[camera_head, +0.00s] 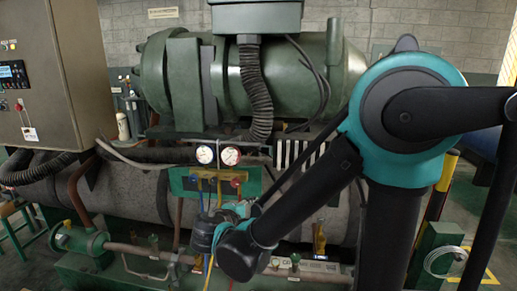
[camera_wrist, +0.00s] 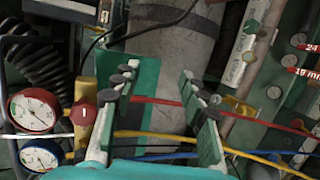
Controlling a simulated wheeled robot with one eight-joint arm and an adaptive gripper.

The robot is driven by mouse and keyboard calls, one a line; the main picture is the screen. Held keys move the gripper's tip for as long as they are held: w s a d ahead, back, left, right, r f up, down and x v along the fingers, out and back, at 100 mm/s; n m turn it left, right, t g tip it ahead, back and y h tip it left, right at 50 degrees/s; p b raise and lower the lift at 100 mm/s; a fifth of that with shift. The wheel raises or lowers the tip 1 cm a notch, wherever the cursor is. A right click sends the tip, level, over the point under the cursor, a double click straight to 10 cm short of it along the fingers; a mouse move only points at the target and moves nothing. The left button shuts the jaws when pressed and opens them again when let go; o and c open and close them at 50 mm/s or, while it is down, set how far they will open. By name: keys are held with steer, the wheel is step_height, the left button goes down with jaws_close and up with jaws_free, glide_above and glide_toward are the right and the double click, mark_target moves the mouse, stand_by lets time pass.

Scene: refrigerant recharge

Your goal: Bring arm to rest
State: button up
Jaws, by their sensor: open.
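My arm reaches in from the right in the head view, bent at a large teal joint. My gripper (camera_wrist: 160,72) is open, its two green-and-grey fingers apart in the wrist view with nothing gripped between them. In the head view my gripper is low at centre, partly hidden by my wrist, below the gauge manifold. The manifold's green plate (camera_head: 256,183) carries a left gauge (camera_head: 205,154) and a right gauge (camera_head: 230,156), with coloured valves below. In the wrist view a red-rimmed gauge (camera_wrist: 35,109), a blue-rimmed gauge (camera_wrist: 40,158) and a red knob (camera_wrist: 84,115) are left of the fingers.
Red (camera_wrist: 268,123), yellow (camera_wrist: 265,160) and blue (camera_wrist: 158,156) hoses cross behind or below the fingers. A green compressor (camera_head: 270,80) stands behind. A control cabinet (camera_head: 35,90) is at left. Pipes (camera_head: 150,252) run low in front.

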steer(key=s+d+f+m+g, duration=0.1)
steer(key=d+f+m+g, duration=0.25)
steer(key=d, duration=0.45)
steer(key=s+d+f+m+g, duration=0.15)
steer(key=d+f, duration=0.25)
steer(key=d, duration=0.4)
steer(key=s+d+f+m+g+y, duration=0.3)
steer(key=s+d+f+m+y, duration=0.2)
steer(key=s+d+f+m, duration=0.1)
steer(key=s+d+m, duration=0.1)
steer(key=s+m, duration=0.1)
steer(key=m, duration=0.1)
steer(key=shift+s+m, duration=0.4)
steer(key=shift+f, duration=0.1)
